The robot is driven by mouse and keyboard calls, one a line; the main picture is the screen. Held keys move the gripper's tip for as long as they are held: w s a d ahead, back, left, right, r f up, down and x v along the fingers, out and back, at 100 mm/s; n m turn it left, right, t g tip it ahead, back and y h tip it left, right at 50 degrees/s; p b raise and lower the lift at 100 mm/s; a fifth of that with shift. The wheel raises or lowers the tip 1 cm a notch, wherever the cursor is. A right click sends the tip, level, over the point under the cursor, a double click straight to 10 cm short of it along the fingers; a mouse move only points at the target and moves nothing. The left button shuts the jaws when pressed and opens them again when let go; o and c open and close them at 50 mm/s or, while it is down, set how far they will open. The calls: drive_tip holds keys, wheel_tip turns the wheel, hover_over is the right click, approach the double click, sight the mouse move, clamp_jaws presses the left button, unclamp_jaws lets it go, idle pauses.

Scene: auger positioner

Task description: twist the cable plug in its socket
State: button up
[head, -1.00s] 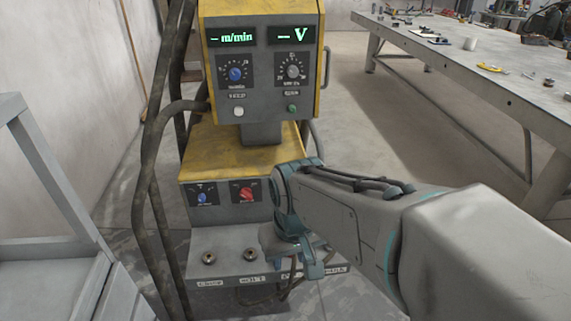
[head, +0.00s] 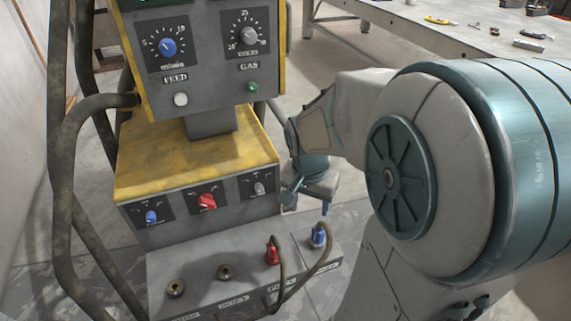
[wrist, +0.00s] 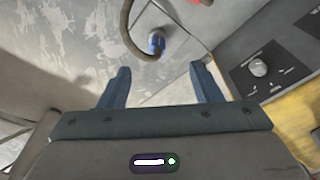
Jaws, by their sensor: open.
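Two cable plugs stand in sockets on the grey ledge of the yellow machine in the head view: a red plug (head: 272,253) and a blue plug (head: 318,236), each with a dark cable curving down in front. My gripper (head: 306,197) is open and empty, above the ledge and apart from both plugs. In the wrist view my fingers (wrist: 159,72) are spread. The blue plug (wrist: 157,42) shows beyond the gap between them, and the red plug (wrist: 201,2) is cut off at the top edge. The plugs' sockets are mostly hidden.
Two empty sockets (head: 175,288) (head: 225,272) sit left of the plugs. The machine's lower panel (head: 165,208) has several knobs. A workbench (head: 420,22) with tools stands behind.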

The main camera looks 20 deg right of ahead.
sight(319, 232)
drive_tip(key=w+d+f+m+b, duration=0.1)
drive_tip(key=d+f+b, duration=0.1)
drive_tip(key=f, duration=0.5)
drive_tip(key=w+d+f+m+b, duration=0.2)
drive_tip(key=f+b, duration=0.1)
drive_tip(key=f, duration=0.4)
drive_tip(key=w+d+f+m+b, duration=0.1)
drive_tip(key=d+f+m+b, duration=0.1)
drive_tip(key=f, duration=0.5)
drive_tip(key=shift+w+f+b, duration=0.1)
drive_tip(key=shift+w+b, duration=0.05)
drive_tip(key=shift+b, duration=0.2)
drive_tip(key=c, duration=1.1)
drive_tip(key=shift+c, duration=0.2)
